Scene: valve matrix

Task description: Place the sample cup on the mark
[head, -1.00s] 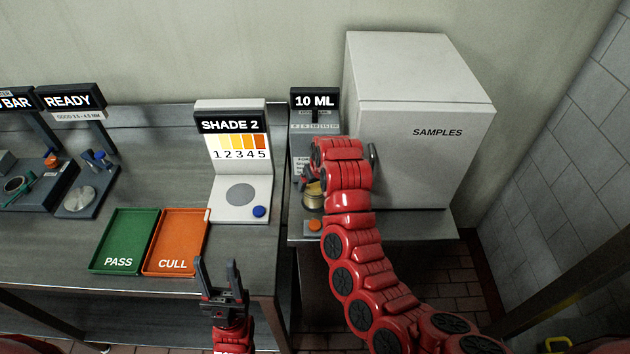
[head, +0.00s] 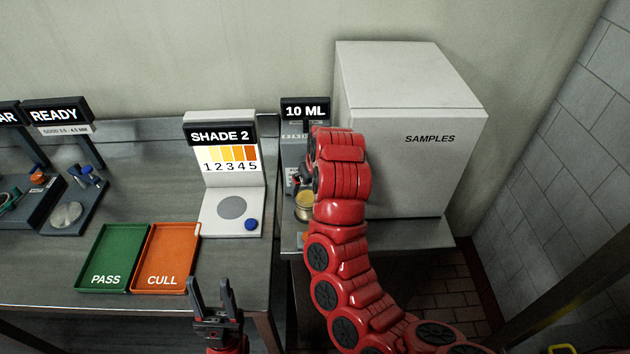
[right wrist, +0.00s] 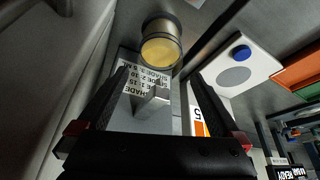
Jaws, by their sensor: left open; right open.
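The sample cup (head: 305,208), a small round cup with yellow contents, stands on the side bench below the 10 ML unit, partly covered by my right arm. In the right wrist view the cup (right wrist: 162,42) is beyond the fingertips, not between them. My right gripper (right wrist: 160,78) is open and empty; in the head view it is largely hidden by its arm. A grey round disc (head: 231,207), possibly the mark, lies bare on the white SHADE 2 stand; it also shows in the right wrist view (right wrist: 233,76). My left gripper (head: 210,290) is open and empty before the bench.
The SHADE 2 stand (head: 222,140) has a blue button (head: 251,224) beside the disc. The green PASS tray (head: 108,250) and orange CULL tray (head: 168,250) are empty. The SAMPLES cabinet (head: 420,150) stands right of the 10 ML unit (head: 305,112). A gap separates the two benches.

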